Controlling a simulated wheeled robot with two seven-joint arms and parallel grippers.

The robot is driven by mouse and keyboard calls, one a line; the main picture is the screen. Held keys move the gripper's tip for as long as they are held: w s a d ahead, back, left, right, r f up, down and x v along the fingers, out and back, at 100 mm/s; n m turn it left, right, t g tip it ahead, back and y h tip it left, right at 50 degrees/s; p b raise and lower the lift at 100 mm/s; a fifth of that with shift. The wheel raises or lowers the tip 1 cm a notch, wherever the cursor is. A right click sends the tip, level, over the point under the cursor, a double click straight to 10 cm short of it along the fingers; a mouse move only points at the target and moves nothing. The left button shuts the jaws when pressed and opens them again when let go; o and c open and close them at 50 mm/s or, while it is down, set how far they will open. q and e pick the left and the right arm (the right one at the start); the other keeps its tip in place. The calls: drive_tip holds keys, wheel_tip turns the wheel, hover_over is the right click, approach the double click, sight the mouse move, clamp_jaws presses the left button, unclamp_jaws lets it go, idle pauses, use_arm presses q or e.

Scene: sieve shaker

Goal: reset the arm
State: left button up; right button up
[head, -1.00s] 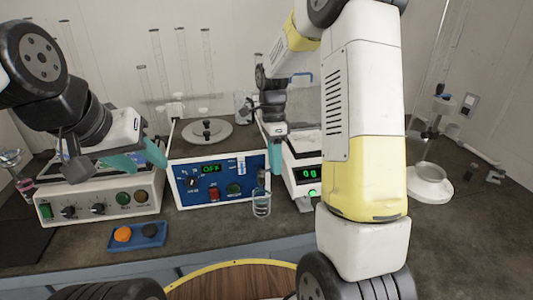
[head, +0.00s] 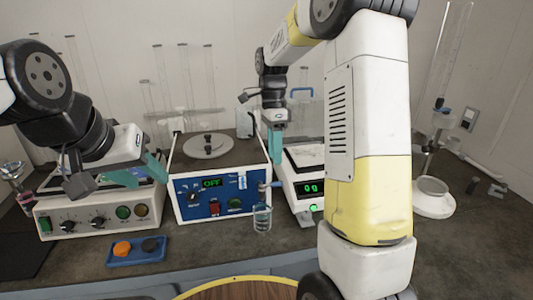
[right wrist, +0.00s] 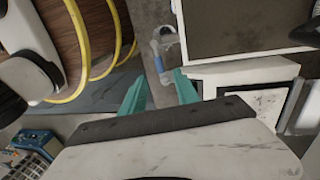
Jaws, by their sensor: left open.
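My left gripper (head: 138,174) is at the left in the head view, above the front of a white control box (head: 95,212). Its teal fingers are apart with nothing between them. My right gripper (head: 275,145) hangs pointing down between the blue-fronted sieve shaker (head: 212,198) and the white balance (head: 306,178). In the right wrist view its two teal fingers (right wrist: 160,82) are apart with an empty gap.
A blue tray (head: 137,258) with an orange and a dark piece lies at the front left. Tall glass cylinders (head: 159,90) stand behind the shaker. A white-based glass apparatus (head: 432,200) stands at the right. Some bench at the right is clear.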

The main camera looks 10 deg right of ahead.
drive_tip(key=s+r+n+t+y, duration=0.1)
drive_tip(key=s+r+n+t, duration=0.3)
drive_tip(key=s+n, duration=0.5)
drive_tip(key=s+r+n+t+y, duration=0.1)
drive_tip(key=s+r+n+t, duration=0.3)
drive_tip(key=s+n, duration=0.5)
drive_tip(key=s+r, duration=0.1)
drive_tip(key=s, duration=0.2)
drive_tip(key=shift+a+r, duration=0.15)
drive_tip(key=shift+r, duration=0.2)
